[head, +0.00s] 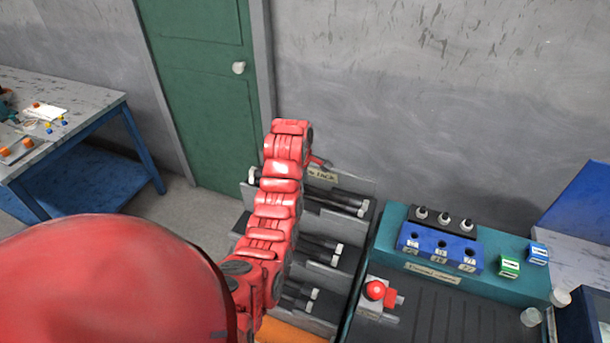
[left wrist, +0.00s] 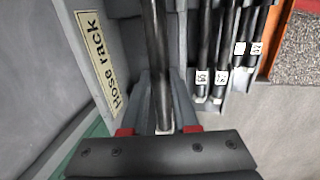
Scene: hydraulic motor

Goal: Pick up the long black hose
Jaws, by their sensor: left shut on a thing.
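My left arm reaches over the grey hose rack (head: 363,186) in the head view, and its gripper (head: 318,162) is mostly hidden behind the arm at the top tier. In the left wrist view the gripper (left wrist: 160,131) has its red-tipped fingers on either side of a long black hose (left wrist: 159,62) and is shut on it. The hose runs up the picture beside the "Hose rack" label (left wrist: 99,62). Black hoses also show on the top tier in the head view (head: 335,197). My right gripper is in neither view.
More black hoses with white tags (left wrist: 221,76) lie in neighbouring slots, and others (head: 320,245) on lower tiers. A teal bench (head: 393,240) with a blue socket block (head: 438,247) and red button (head: 375,290) stands to the right. The wall is close behind.

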